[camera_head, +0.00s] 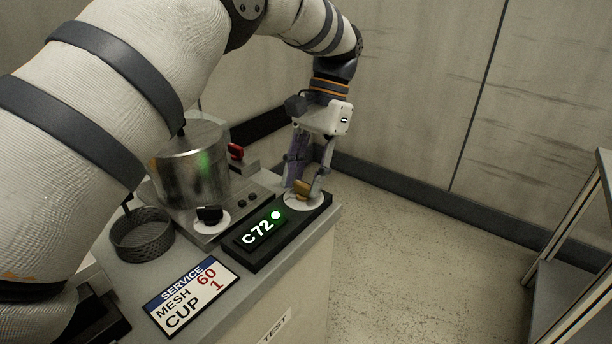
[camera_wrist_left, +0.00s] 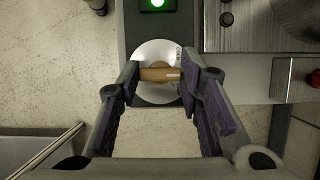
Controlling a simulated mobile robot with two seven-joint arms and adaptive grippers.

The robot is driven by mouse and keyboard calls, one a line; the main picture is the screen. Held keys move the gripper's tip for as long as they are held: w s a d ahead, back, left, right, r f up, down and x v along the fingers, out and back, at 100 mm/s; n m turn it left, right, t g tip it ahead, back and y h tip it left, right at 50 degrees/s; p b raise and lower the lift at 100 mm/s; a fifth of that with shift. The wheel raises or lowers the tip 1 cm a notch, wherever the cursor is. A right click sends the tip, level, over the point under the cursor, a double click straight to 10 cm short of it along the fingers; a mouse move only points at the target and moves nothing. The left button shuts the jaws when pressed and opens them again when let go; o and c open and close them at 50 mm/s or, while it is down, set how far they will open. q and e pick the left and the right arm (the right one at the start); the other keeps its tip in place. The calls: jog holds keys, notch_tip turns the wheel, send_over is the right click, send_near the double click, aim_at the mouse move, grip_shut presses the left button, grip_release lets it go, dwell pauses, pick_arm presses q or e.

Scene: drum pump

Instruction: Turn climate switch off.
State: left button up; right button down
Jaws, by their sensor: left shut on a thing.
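The climate switch is a tan knob (camera_wrist_left: 161,74) on a round white dial plate (camera_wrist_left: 152,53), seen in the left wrist view. In the head view the tan knob (camera_head: 302,187) sits at the far end of a black panel (camera_head: 262,252). The panel shows "C72" and a lit green light (camera_head: 275,215). The green light also shows at the top of the left wrist view (camera_wrist_left: 157,3). My left gripper (camera_wrist_left: 162,76) points down over the dial and is shut on the knob, one finger at each end. The dial's lettering is mostly hidden. My right gripper is not in view.
A metal pot (camera_head: 190,165) stands left of the panel, with a black knob (camera_head: 209,214) in front and a red switch (camera_head: 236,151) behind. A mesh cup (camera_head: 142,234) and a service card (camera_head: 192,294) lie on the cabinet top.

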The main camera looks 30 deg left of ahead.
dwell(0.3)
pick_arm(q)
jog(key=o, duration=1.2)
jog(key=shift+c, duration=0.2)
jog(key=v, duration=0.6)
jog(key=shift+w, duration=0.15)
jog(key=shift+w+r, duration=0.15)
jog(key=shift+r, duration=0.5)
jog(key=shift+f, duration=0.1)
